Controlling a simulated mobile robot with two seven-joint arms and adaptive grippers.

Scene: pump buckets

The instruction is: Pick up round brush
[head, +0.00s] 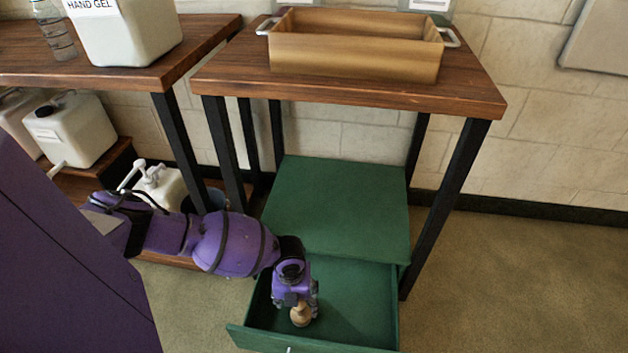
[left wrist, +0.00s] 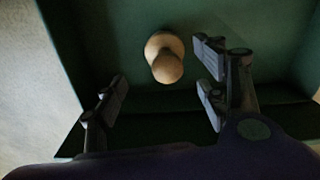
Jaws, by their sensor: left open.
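The round brush (head: 301,314) stands in the open green drawer (head: 358,318), near its front left part, with a light wooden knob on top. My left gripper (head: 296,298) is above it, reaching down into the drawer, and hides part of it in the head view. In the left wrist view the brush (left wrist: 164,57) lies between and a little ahead of the open fingers of my left gripper (left wrist: 160,98). The fingers appear apart from it. My right gripper is not in view.
The drawer belongs to a green cabinet (head: 335,205) under a wooden table (head: 350,91) with black legs. A wooden tray (head: 352,55) with metal handles stands on the table. White pump containers (head: 72,130) stand at left. Open floor (head: 500,280) lies to the right.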

